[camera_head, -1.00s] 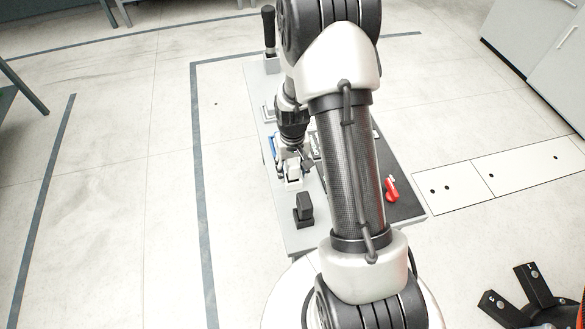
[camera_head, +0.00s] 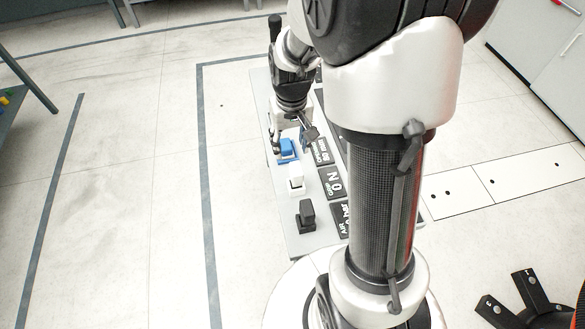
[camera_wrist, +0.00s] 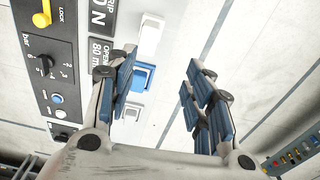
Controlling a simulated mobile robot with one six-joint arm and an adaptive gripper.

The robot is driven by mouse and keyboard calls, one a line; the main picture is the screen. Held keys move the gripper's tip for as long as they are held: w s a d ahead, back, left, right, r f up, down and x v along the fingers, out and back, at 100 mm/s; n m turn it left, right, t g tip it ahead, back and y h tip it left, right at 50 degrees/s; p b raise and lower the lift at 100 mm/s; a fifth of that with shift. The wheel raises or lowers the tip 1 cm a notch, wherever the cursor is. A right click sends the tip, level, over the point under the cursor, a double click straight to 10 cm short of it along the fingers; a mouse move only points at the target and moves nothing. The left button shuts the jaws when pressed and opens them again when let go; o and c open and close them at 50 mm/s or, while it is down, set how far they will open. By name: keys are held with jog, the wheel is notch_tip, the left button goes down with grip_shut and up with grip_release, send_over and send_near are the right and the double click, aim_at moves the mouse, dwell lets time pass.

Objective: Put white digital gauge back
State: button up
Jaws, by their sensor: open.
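The white block-shaped piece (camera_head: 296,181), which I take for the white digital gauge, sits on the grey bench strip between a blue piece and a black piece. It also shows near the top of the wrist view (camera_wrist: 151,36). My gripper (camera_head: 289,147) is open and empty, beyond the white piece and close over the blue piece (camera_head: 287,155). In the wrist view, my two blue-padded fingers (camera_wrist: 160,80) stand wide apart. The blue piece (camera_wrist: 143,74) shows near the left finger, partly hidden by it.
The black upright piece (camera_head: 305,216) stands at the bench's near end. Dark label plates (camera_head: 333,183) line its right side. The wrist view shows a dark panel with a yellow knob (camera_wrist: 40,20). My own arm hides much of the bench's right side. Floor left of the bench is clear.

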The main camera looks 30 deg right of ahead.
jog(key=s+a+r+n+t, duration=0.1)
jog(key=s+a+r, duration=0.2)
jog(key=s+r, duration=0.3)
jog(key=s+a+r+t, duration=0.1)
jog(key=s+a+r, duration=0.25)
jog(key=r, duration=0.45)
jog(key=s+a+r+n+t, duration=0.1)
jog(key=s+a+r, duration=0.2)
jog(key=s, duration=0.6)
jog(key=shift+a+n+t, duration=0.3)
jog(key=shift+t, duration=0.1)
jog(key=shift+s+r, duration=0.1)
jog(key=shift+c, duration=0.2)
